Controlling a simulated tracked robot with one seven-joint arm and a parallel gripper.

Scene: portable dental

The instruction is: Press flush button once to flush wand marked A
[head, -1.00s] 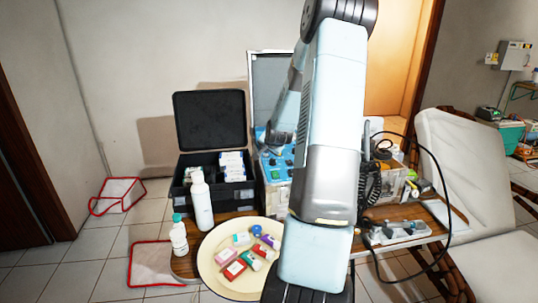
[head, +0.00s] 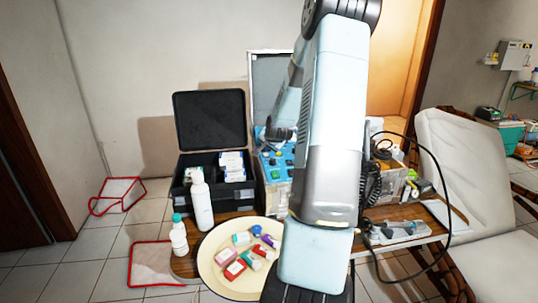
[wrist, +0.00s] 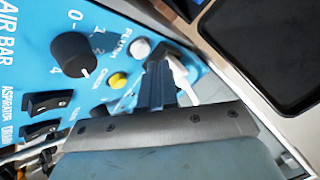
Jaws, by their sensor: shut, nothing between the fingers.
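The blue control panel (head: 270,165) stands in an open case behind the tray, partly hidden by my arm. In the wrist view, the panel (wrist: 30,70) has a round white button (wrist: 140,48) beside the word FLUSH. A yellow button (wrist: 118,80) sits below it, and a black knob (wrist: 73,54) is to the left. My gripper (wrist: 160,72) is shut and empty, its tips just below and right of the white button in the picture. They look apart from it. My gripper (head: 282,134) is also over the panel in the head view. I cannot make out a wand marked A.
Rocker switches (wrist: 45,103) are on the panel's left. A round tray (head: 215,277) holds several small boxes. A white bottle (head: 201,205) and an open black case (head: 211,120) stand left of the panel. A black cable (head: 437,180) loops at right.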

